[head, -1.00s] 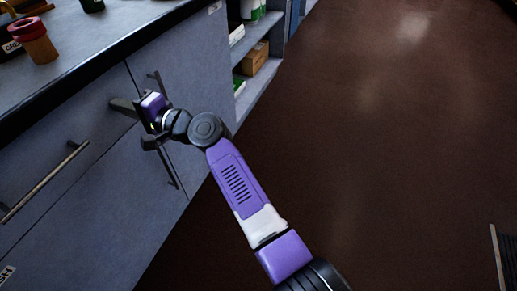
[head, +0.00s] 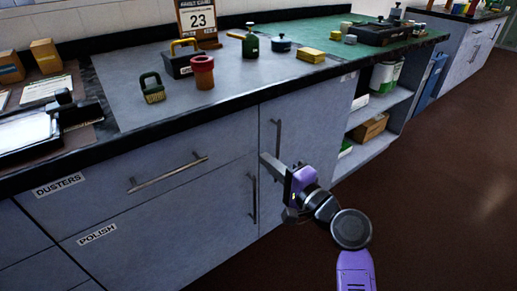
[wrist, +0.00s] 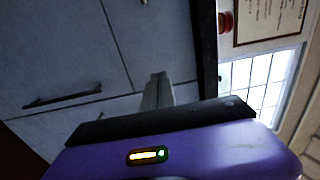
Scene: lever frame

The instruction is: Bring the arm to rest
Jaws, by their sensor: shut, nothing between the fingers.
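My gripper (head: 276,165) is at the right centre of the head view, in front of the grey cupboard doors (head: 310,130) and below the worktop edge. Its fingers are together and empty. My purple arm reaches to it from the bottom right. In the wrist view my gripper (wrist: 158,92) shows its closed grey fingers beyond the dark and purple wrist housing, against the cabinet front. Whether it touches the cupboard is not clear, but no handle is held.
The worktop (head: 130,75) holds a caddy (head: 184,60), a red-lidded jar (head: 203,72), a green brush (head: 152,88) and a calendar (head: 197,20). A drawer handle (head: 168,173) and door handles stick out near my gripper. Open shelves (head: 375,140) stand to the right. The brown floor (head: 460,190) is clear.

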